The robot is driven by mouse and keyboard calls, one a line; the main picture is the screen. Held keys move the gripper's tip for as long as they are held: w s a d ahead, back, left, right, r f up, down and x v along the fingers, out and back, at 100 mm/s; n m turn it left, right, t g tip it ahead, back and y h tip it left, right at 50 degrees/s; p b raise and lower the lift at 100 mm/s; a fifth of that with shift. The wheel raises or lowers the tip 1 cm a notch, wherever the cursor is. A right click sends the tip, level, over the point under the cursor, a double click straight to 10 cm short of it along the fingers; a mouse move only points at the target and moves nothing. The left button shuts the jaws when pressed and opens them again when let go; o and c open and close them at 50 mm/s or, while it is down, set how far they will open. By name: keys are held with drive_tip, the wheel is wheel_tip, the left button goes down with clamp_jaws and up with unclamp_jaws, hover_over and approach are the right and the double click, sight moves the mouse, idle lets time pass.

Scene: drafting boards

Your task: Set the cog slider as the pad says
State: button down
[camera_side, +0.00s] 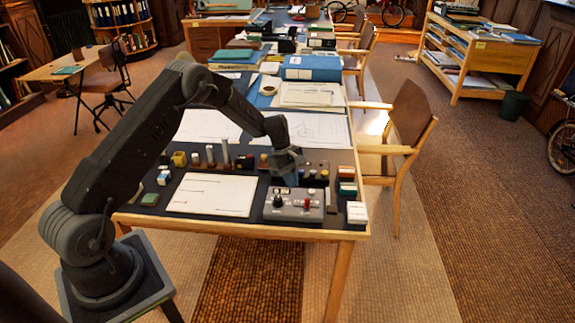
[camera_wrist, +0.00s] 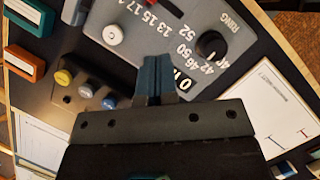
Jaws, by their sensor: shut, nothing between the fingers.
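A grey control panel (camera_side: 293,216) stands near the table's front edge; it also shows in the wrist view (camera_wrist: 135,57). It has a black dial (camera_wrist: 210,45) marked RING, white numbers and a white round knob (camera_wrist: 113,35). A red handle (camera_side: 306,204) shows on the panel in the side view. I cannot tell for sure which part is the cog slider or where it is set. A white sheet (camera_side: 212,193), possibly the pad, lies left of the panel; its writing is too small to read. My gripper (camera_wrist: 154,78) is shut and empty, above the panel's far edge.
A dark block with several coloured knobs (camera_wrist: 85,90) sits close beside my gripper. Small boxes (camera_side: 357,212) stand right of the panel. Several upright pegs (camera_side: 225,152) stand behind the white sheet. Papers and a blue binder (camera_side: 312,68) lie farther back.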

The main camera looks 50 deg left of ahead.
sight(317, 206)
drive_tip(key=shift+d+f, duration=0.25)
drive_tip(key=shift+d, duration=0.9)
drive_tip(key=shift+d+f, duration=0.2)
drive_tip(key=shift+d, duration=0.9)
drive_tip(key=shift+w+d, duration=1.25)
